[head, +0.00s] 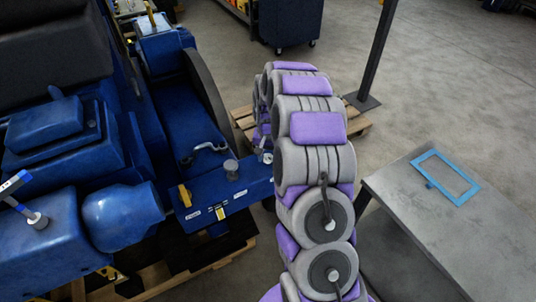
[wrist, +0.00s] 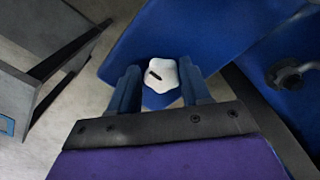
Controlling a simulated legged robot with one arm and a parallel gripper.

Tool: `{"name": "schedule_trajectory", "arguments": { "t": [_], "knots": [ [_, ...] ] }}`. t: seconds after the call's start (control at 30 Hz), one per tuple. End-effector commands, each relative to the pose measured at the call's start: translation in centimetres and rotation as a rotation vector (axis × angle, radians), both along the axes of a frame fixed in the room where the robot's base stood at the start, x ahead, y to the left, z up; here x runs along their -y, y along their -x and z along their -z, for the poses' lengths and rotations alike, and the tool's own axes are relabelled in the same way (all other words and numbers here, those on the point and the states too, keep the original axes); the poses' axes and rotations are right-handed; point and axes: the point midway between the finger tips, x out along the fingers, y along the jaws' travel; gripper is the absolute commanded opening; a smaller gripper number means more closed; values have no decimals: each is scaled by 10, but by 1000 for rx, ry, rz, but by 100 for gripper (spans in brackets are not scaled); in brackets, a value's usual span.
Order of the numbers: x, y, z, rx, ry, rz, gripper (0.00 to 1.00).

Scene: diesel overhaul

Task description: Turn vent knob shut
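A white, lobed knob (wrist: 164,76) with a short black mark shows in the wrist view, beside the narrow end of a blue panel (wrist: 190,35). My gripper (wrist: 161,70) has its two dark blue fingers on either side of the knob, with very little gap at each side. I cannot tell whether the fingers press on it. In the head view my gripper is largely hidden behind my grey and purple arm, at the right end of the blue engine's shelf (head: 245,190); I cannot make out the knob clearly there.
A grey cap (head: 231,169), a yellow handle (head: 185,196) and a silver crank-like part (head: 205,149) sit on the blue engine. A grey table (head: 470,230) with a blue frame (head: 445,178) stands at the right. A dark post (head: 376,50) rises behind.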

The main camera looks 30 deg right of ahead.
Motion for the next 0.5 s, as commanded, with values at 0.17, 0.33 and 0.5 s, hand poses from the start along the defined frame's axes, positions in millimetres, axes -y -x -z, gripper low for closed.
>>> {"name": "schedule_trajectory", "arguments": {
  "t": [0.17,0.33,0.5],
  "knots": [
    [0,-2,0,3,1,-1,64],
    [0,-3,0,4,1,-1,64],
    [1,-3,-7,6,2,-1,64]
  ]
}}
